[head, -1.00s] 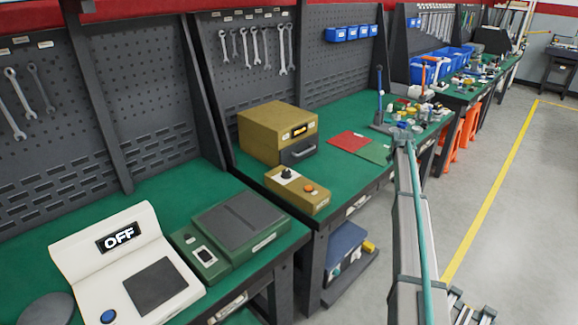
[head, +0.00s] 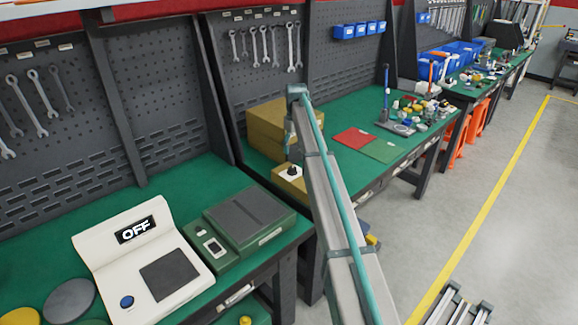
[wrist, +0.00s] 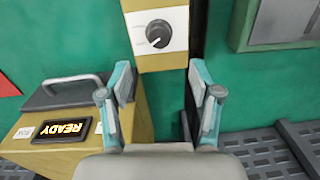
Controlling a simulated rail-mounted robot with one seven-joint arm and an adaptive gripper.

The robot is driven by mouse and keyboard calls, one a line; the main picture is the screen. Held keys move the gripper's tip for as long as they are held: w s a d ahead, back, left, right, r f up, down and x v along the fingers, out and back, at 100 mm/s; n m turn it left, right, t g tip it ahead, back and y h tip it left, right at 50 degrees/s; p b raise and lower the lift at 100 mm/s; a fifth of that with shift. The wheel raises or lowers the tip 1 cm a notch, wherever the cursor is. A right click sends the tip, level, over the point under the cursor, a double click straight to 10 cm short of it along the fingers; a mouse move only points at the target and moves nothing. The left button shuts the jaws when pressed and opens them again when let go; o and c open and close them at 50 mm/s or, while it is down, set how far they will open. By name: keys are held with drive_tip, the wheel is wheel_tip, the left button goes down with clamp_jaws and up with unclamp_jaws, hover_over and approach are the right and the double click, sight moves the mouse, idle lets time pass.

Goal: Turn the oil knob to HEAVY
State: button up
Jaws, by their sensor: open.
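A black round knob (wrist: 158,33) with a light pointer line sits on a white plate on a small tan box (wrist: 160,63). The marks beside it are too small to read. In the head view the knob (head: 293,170) and part of its tan box (head: 287,188) show beside my arm, which hides the rest. My gripper (wrist: 160,76) is open and empty in the wrist view. Its two teal and grey fingers stand apart, left and right below the knob in the picture, not touching it.
A larger tan box (wrist: 35,148) with a handle and a lit READY display (wrist: 70,130) stands close to the left finger. A green device (wrist: 275,25) is at upper right. In the head view a white OFF console (head: 140,262) and red sheet (head: 353,137) lie on the benches.

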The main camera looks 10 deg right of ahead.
sight(292, 168)
wheel_tip(292, 168, down, 10)
drive_tip(key=shift+s+a+r+p, duration=0.1)
drive_tip(key=shift+a+r+p, duration=0.1)
drive_tip(key=shift+p, duration=1)
drive_tip(key=c, duration=1.1)
drive_tip(key=shift+c, duration=0.2)
drive_tip(key=shift+m, duration=0.4)
drive_tip(key=m+b, duration=0.2)
drive_tip(key=m, duration=0.9)
drive_tip(key=shift+t+b, duration=0.3)
drive_tip(key=shift+b, duration=0.1)
drive_tip(key=o, duration=1.1)
